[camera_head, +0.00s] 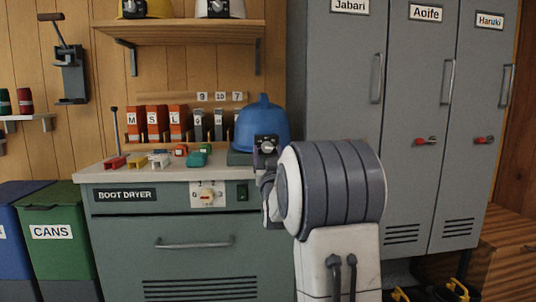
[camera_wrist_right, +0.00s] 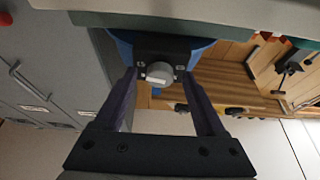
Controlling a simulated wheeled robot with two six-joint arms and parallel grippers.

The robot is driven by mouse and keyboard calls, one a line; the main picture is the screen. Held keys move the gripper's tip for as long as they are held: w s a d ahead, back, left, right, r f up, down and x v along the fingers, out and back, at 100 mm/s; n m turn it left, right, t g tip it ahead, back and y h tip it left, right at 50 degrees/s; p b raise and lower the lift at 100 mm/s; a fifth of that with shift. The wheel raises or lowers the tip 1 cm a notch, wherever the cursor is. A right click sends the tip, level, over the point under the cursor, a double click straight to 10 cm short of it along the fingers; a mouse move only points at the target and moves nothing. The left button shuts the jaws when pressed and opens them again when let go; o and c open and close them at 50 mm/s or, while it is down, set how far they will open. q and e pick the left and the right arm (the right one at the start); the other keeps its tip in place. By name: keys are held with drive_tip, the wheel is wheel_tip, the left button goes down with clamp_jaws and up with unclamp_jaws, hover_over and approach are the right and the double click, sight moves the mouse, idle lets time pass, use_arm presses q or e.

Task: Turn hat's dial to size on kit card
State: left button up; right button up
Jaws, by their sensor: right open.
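A blue hard hat (camera_head: 262,122) sits on a green-grey stand at the right end of the boot dryer's counter. A black plate with a round grey dial (camera_head: 266,147) is on its near side. In the right wrist view the dial (camera_wrist_right: 158,73) has a pale mark, too small to read. My right gripper (camera_wrist_right: 160,80) is open, with its fingers on either side of the dial and gaps visible; I cannot tell whether the tips reach it in depth. In the head view my right wrist partly hides the gripper (camera_head: 269,185). No kit card can be made out. My left gripper is out of view.
The boot dryer (camera_head: 190,265) has a front dial (camera_head: 207,195). Small coloured items lie on its counter (camera_head: 110,172), before orange and grey holders. Tags 9, 10 and 7 are above. Grey lockers (camera_head: 345,110) stand right, bins (camera_head: 55,260) left. Two helmets are on the shelf (camera_head: 180,32).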

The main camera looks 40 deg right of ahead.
clamp_jaws()
